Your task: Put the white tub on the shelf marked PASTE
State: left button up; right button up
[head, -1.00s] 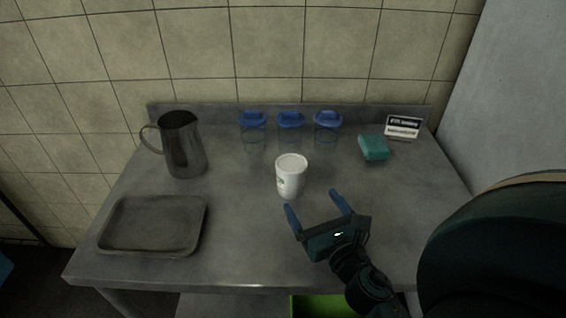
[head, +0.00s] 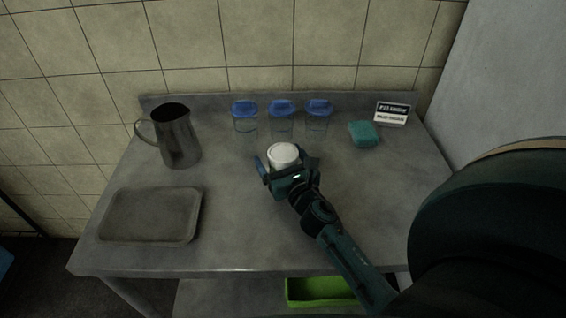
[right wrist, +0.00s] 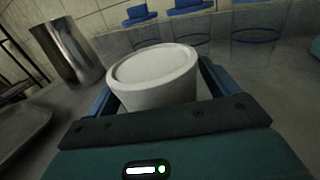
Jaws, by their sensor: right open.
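The white tub (head: 284,154) stands upright on the steel table, near its middle. In the right wrist view the tub (right wrist: 153,78) fills the space between the fingers, with its round top in sight. My right gripper (head: 283,163) is open around the tub, one blue finger on each side; whether they touch it is hidden. It also shows in the right wrist view (right wrist: 160,90). My left gripper is in neither view. No shelf marked PASTE can be made out.
Three blue-lidded clear containers (head: 282,118) stand behind the tub. A metal jug (head: 178,136) and a tray (head: 150,215) are at left. A green bin (head: 320,292) sits below the table.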

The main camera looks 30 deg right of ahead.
jog(key=shift+c, duration=0.2)
jog(key=shift+r, duration=0.1)
jog(key=c, duration=1.4)
